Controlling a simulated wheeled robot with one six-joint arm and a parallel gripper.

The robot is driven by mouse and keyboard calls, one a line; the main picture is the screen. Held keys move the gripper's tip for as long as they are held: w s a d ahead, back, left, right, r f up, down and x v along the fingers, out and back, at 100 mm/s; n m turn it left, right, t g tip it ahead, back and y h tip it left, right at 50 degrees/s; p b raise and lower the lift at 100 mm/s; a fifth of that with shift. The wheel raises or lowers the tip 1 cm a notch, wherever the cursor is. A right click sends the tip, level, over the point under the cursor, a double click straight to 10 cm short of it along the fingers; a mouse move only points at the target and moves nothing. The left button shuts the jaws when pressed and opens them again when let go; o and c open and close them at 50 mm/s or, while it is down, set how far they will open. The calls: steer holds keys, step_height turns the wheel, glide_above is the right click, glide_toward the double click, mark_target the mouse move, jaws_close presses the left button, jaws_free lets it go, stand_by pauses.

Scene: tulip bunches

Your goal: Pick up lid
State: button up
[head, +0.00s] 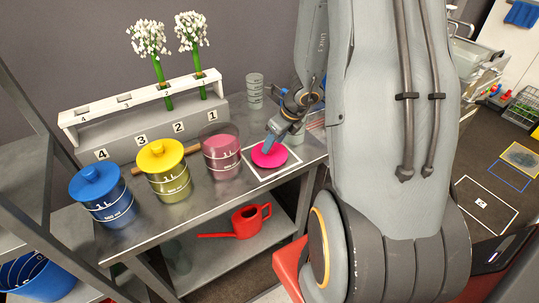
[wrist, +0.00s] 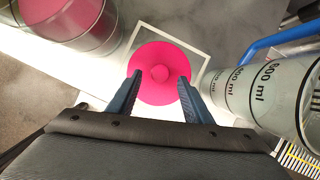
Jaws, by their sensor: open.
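The pink lid (head: 265,157) lies flat on a white-outlined square at the right end of the metal table. In the wrist view the lid (wrist: 148,84) shows its round knob (wrist: 159,73) near the centre. My gripper (head: 273,143) is over the lid, pointing down. In the wrist view my open gripper (wrist: 158,82) has one finger on each side of the lid's near part, with the knob between and slightly beyond the fingertips. Nothing is held. The exact height above the lid is hard to tell.
A lidless jar with pink contents (head: 221,153) stands left of the lid. Yellow-lidded (head: 164,175) and blue-lidded (head: 101,198) jars stand further left. A clear measuring beaker (wrist: 270,92) is close on the right. A white rack (head: 137,97) holds flowers behind.

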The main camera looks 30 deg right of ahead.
steer(key=shift+b+x, duration=0.3)
steer(key=shift+x, duration=1.3)
steer(key=shift+r, duration=0.1)
steer(key=c, duration=1.2)
steer(key=shift+o, duration=0.2)
steer(key=shift+r, duration=0.15)
